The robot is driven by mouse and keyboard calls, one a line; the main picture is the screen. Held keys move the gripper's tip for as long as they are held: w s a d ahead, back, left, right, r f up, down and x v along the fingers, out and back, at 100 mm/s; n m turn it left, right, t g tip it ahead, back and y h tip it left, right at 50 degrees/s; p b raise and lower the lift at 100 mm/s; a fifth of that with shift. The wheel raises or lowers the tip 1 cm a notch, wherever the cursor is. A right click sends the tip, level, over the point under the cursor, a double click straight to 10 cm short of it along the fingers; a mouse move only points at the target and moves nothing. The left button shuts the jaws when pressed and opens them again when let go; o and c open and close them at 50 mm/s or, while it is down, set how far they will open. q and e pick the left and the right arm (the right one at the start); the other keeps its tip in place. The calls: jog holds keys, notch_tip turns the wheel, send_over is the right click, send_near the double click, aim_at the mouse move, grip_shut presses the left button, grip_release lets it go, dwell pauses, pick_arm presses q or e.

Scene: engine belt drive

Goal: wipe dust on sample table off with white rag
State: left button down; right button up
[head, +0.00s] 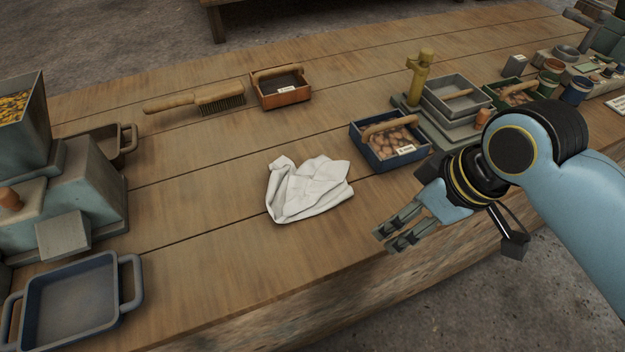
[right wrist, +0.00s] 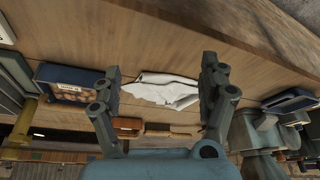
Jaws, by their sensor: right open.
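The white rag (head: 308,188) lies crumpled on the wooden sample table (head: 215,240), near the middle of the head view. My right gripper (head: 384,242) is open and empty, to the right of the rag and apart from it, near the table's front edge. In the right wrist view the rag (right wrist: 163,90) shows beyond and between the two spread fingers of my right gripper (right wrist: 164,75). I cannot make out distinct dust on the table. My left gripper is in neither view.
A blue box (head: 362,154) of brown lumps stands right of the rag. A brush (head: 205,99) and an orange-brown box (head: 283,98) lie behind it. A blue tray (head: 72,300) and a grey-green machine (head: 90,205) stand at left. The table around the rag is clear.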

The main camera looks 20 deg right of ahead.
jog(key=w+a+f+n+y, duration=0.1)
jog(key=w+a+n+y, duration=0.25)
jog(key=w, duration=0.45)
jog(key=n+y, duration=0.2)
jog(key=n, duration=0.1)
send_near(300, 190)
jog(key=a+f+b, duration=0.1)
jog(key=b, duration=0.2)
jog(key=w+a+f+b, duration=0.1)
jog(key=b, duration=0.2)
jog(key=shift+a+f+t+h, duration=0.15)
jog(key=shift+f+t+h, duration=0.15)
jog(key=shift+f, duration=0.1)
pick_arm(q)
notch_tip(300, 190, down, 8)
jog(key=b, duration=0.1)
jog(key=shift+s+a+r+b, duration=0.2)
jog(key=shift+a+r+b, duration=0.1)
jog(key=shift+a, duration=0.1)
pick_arm(e)
jog(key=shift+x, duration=1.1)
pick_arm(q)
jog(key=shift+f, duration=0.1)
pick_arm(e)
jog(key=shift+a, duration=0.2)
jog(key=shift+d+f, duration=0.1)
grip_shut()
